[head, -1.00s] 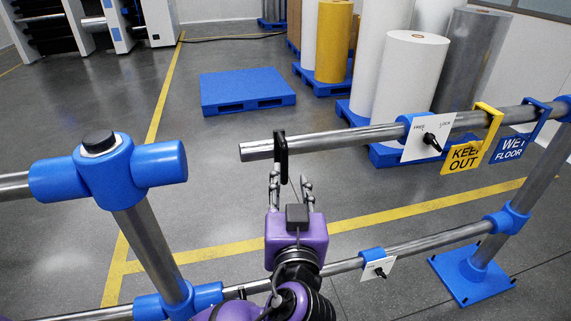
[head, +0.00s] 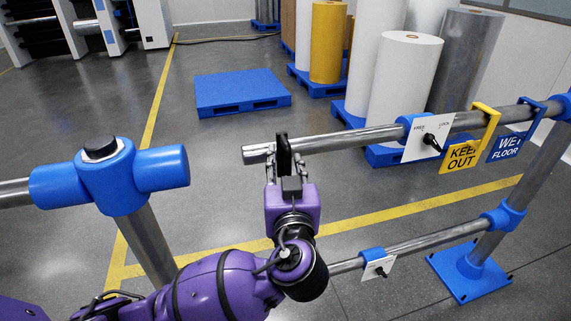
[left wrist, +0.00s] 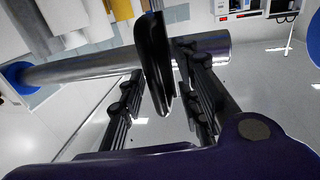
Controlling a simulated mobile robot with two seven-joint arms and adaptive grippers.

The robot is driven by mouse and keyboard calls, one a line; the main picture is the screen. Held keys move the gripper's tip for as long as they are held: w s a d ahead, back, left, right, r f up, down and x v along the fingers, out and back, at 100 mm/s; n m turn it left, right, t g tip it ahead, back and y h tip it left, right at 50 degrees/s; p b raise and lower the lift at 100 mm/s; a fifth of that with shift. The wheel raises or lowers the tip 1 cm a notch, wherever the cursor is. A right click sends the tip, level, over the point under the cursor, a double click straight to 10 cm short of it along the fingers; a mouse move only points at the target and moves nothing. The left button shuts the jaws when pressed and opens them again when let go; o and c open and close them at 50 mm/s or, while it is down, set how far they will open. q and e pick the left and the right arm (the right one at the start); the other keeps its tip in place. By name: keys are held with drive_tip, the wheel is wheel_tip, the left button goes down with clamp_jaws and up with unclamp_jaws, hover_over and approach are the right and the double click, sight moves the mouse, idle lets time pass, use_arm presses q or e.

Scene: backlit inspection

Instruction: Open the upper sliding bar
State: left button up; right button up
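The upper sliding bar (head: 350,141) is a grey metal tube reaching in from the right. Its free left end stands apart from the blue socket on the left post (head: 160,168). A black handle (head: 284,153) stands on the bar near that end; it also shows in the left wrist view (left wrist: 153,60). My left gripper (head: 285,172) is at the handle, just below the bar. In the left wrist view its fingers are spread, one on each side of the handle, with a visible gap. A white plate marked FREE and LOCK (head: 416,148) carries a black knob (head: 431,141). My right gripper is out of view.
A yellow KEEP OUT sign (head: 462,156) and a blue WET FLOOR sign (head: 508,147) hang on the bar's right part. The lower bar (head: 425,243) runs below, partly hidden by my arm. A blue pallet (head: 242,92) and large rolls stand behind the railing.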

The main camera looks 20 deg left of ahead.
use_arm(q)
drive_tip(key=shift+c, duration=0.9)
clamp_jaws()
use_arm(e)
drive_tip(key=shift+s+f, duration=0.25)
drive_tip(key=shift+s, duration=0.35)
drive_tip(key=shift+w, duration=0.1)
